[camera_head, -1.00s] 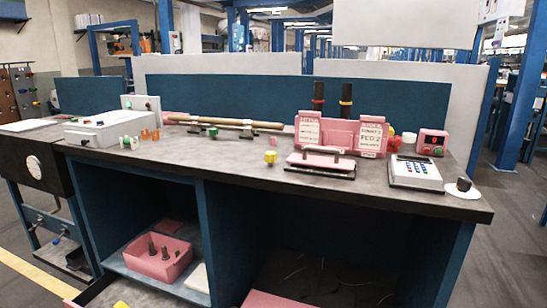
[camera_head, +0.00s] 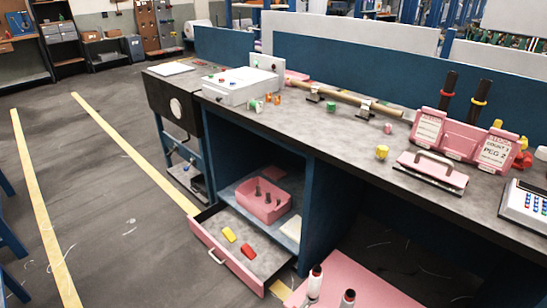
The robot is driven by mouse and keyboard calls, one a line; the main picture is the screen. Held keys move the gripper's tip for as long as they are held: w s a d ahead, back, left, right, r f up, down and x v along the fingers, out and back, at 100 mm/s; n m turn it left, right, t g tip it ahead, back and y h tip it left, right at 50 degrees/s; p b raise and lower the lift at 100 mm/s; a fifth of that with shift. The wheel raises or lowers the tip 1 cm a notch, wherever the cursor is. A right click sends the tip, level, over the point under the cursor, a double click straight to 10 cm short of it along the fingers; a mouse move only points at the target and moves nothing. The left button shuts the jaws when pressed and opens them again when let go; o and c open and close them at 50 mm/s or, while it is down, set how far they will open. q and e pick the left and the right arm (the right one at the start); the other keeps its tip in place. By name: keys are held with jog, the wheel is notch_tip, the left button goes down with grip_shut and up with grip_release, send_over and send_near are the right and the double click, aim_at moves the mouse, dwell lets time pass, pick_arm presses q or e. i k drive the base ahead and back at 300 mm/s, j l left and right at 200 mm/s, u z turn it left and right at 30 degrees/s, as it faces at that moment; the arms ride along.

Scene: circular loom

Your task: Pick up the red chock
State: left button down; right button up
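A small red block (camera_head: 248,251), which looks like the red chock, lies in the open drawer (camera_head: 226,262) at the lower left of the bench. A yellow block (camera_head: 229,235) lies in the same drawer, a little behind and to the left of it, apart from it. Nothing covers the red block.
The drawer has a pink front with a pale handle (camera_head: 217,257). A pink bin (camera_head: 264,203) with dark pegs stands on the shelf behind it. Open floor (camera_head: 110,200) lies to the left.

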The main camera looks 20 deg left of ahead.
aim_at(246, 248)
jog(key=u, duration=1.25)
